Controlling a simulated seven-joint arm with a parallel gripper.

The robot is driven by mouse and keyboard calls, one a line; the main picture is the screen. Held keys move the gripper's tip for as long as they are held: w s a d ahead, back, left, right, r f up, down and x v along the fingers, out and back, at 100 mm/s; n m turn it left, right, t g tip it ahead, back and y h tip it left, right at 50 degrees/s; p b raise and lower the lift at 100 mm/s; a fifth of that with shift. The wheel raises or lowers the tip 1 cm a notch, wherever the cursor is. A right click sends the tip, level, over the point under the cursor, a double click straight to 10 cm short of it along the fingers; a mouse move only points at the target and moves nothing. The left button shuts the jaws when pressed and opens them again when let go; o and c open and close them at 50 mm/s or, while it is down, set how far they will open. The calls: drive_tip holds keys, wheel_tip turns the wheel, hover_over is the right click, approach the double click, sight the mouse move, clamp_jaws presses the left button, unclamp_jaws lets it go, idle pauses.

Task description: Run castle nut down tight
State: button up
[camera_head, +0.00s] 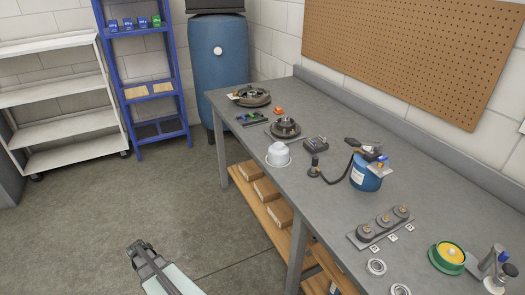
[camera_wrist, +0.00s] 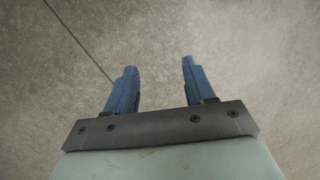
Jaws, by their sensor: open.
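My gripper (camera_head: 140,247) is low over the grey floor, left of the workbench and well away from it. In the wrist view my gripper (camera_wrist: 159,66) shows two blue fingers spread apart, with only floor between them. On the bench, a dark hub assembly (camera_head: 285,128) stands with its round centre facing up. A second round hub or disc assembly (camera_head: 251,96) lies at the bench's far end. A castle nut cannot be made out at this size. Three round dark pieces with brass-coloured centres sit on a plate (camera_head: 367,240) nearer the front.
Shelving (camera_head: 60,130) and a blue barrel (camera_head: 217,80) stand behind. The floor is open.

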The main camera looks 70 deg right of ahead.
drive_tip(key=d+r+n+t+h, duration=0.1)
drive_tip(key=d+r, duration=0.7)
drive_tip(key=d, duration=0.5)
drive_tip(key=d+r+n, duration=0.2)
drive_tip(key=d+r, duration=0.6)
drive_tip(key=d, duration=0.5)
drive_tip(key=d+r+n+t+h, duration=0.1)
drive_tip(key=d+r, duration=0.6)
drive_tip(key=d, duration=0.6)
drive_tip(key=n+h, duration=0.2)
drive_tip(key=n, duration=0.1)
approach(285, 117)
drive_tip(key=shift+g, duration=0.4)
drive_tip(key=x, duration=1)
drive_tip(key=shift+w+d+f, duration=0.1)
drive_tip(key=shift+w+d, duration=0.15)
drive_tip(key=shift+w, duration=0.1)
drive_tip(key=c, duration=0.8)
